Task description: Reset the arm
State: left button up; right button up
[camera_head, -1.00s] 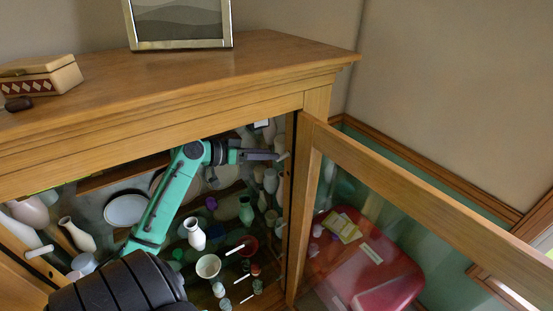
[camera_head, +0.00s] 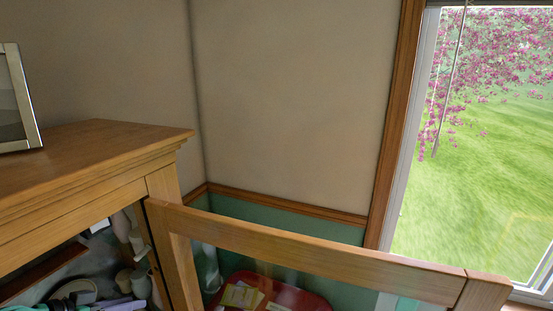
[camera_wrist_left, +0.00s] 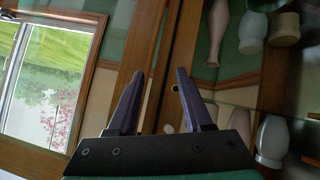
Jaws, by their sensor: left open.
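My left gripper (camera_head: 122,305) shows at the bottom left of the head view, inside the open wooden cabinet, with only its purple-grey fingers and a bit of the green arm in sight. In the left wrist view, the gripper (camera_wrist_left: 159,82) has its two dark fingers spread apart with nothing between them. Its fingers point toward the wooden cabinet frame (camera_wrist_left: 148,55). Pale vases (camera_wrist_left: 217,30) stand to the right of the fingers there. My right gripper is in neither view.
The cabinet's glass door (camera_head: 330,258) stands open, its wooden frame crossing the lower head view. A red case (camera_head: 298,295) shows behind the glass. A picture frame (camera_head: 18,100) stands on the cabinet top (camera_head: 95,150). A window (camera_head: 490,150) is at right.

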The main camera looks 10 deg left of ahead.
pick_arm(q)
jog(key=s+d+f+g+y, duration=0.2)
jog(key=s+d+f+g, duration=0.4)
jog(key=d+f, duration=0.5)
jog(key=s+d+m+y, duration=0.1)
jog(key=s+d+y, duration=0.1)
jog(key=s+d, duration=0.4)
notch_tip(320, 180, down, 25)
jog(key=s+a+g+b, duration=0.1)
jog(key=s+b, duration=0.1)
jog(key=s+a+f+g+b, duration=0.1)
jog(key=s+a+f+b, duration=0.1)
jog(key=s+f, duration=1.5)
jog(key=shift+s+a+f+g, duration=0.3)
jog(key=shift+s+a, duration=0.1)
jog(key=shift+a, duration=0.3)
jog(key=shift+s, duration=0.1)
